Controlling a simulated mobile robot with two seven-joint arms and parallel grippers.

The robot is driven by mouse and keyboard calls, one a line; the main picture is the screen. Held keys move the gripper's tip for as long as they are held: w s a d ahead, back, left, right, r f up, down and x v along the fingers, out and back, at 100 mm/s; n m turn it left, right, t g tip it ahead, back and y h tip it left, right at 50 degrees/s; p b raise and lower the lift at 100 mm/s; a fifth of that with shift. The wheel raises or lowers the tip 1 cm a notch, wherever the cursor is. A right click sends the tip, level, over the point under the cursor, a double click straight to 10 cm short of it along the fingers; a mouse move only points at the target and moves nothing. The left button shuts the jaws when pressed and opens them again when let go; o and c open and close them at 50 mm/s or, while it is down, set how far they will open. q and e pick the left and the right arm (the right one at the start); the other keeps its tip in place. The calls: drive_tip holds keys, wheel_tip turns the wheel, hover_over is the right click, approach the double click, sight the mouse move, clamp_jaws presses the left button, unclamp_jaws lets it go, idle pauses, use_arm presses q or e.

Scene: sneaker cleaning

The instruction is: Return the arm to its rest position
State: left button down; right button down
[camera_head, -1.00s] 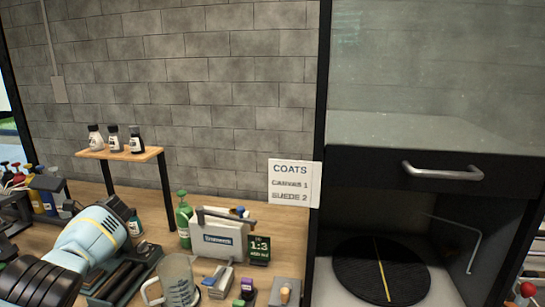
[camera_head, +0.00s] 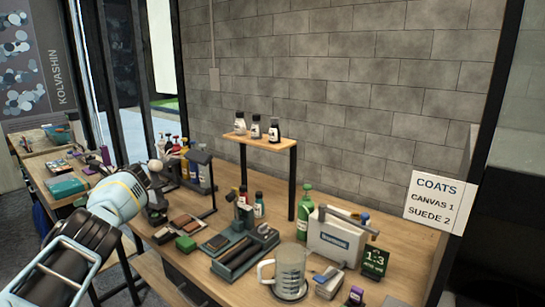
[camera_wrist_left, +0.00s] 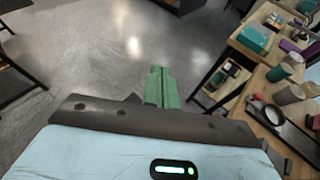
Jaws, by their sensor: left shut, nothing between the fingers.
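My left arm (camera_head: 112,205) comes in from the lower left of the head view, its pale blue wrist in front of the left part of the workbench. The fingers of the left gripper (camera_wrist_left: 159,76) show green in the left wrist view. They are shut together with nothing between them, and bare grey floor lies beyond them. In the head view the fingertips cannot be made out. My right gripper is in neither view.
The wooden workbench (camera_head: 342,290) holds a clear jug (camera_head: 290,268), a green bottle (camera_head: 304,214), a dark tray (camera_head: 243,256) and a small shelf (camera_head: 262,142). Another table (camera_head: 40,170) stands at the far left. The wrist view shows open floor (camera_wrist_left: 95,45).

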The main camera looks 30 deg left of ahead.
use_arm(q)
drive_tip(key=w+d+f+m+t+y, duration=0.1)
drive_tip(key=w+d+f+t+y, duration=0.15)
drive_tip(key=w+f+t, duration=0.35)
drive_tip(key=w+d+f+m+t+y, duration=0.1)
drive_tip(key=w+d+f+t, duration=0.2)
drive_tip(key=f, duration=0.5)
drive_tip(key=d+f+m+t+h, duration=0.1)
drive_tip(key=d+f+t+h, duration=0.25)
drive_tip(key=d+f, duration=0.45)
drive_tip(key=s+d+f+t+h, duration=0.2)
drive_tip(key=s+d+f+h, duration=0.4)
drive_tip(key=d, duration=0.5)
drive_tip(key=s+d+f+t+h, duration=0.1)
drive_tip(key=s+d+f, duration=0.3)
drive_tip(key=d+f, duration=0.45)
drive_tip(key=s+d+r+n+h, duration=0.1)
drive_tip(key=s+d+n+h, duration=0.15)
drive_tip(key=s+d, duration=0.4)
drive_tip(key=s+d+n+h, duration=0.1)
drive_tip(key=s+d+h, duration=0.25)
drive_tip(key=d, duration=0.65)
drive_tip(key=s+d+f+n, duration=0.1)
drive_tip(key=d+n, duration=0.3)
drive_tip(key=d, duration=0.5)
drive_tip(key=s+d+f+n+t, duration=0.1)
drive_tip(key=d+n, duration=0.4)
drive_tip(key=d, duration=0.4)
drive_tip(key=shift+s, duration=0.25)
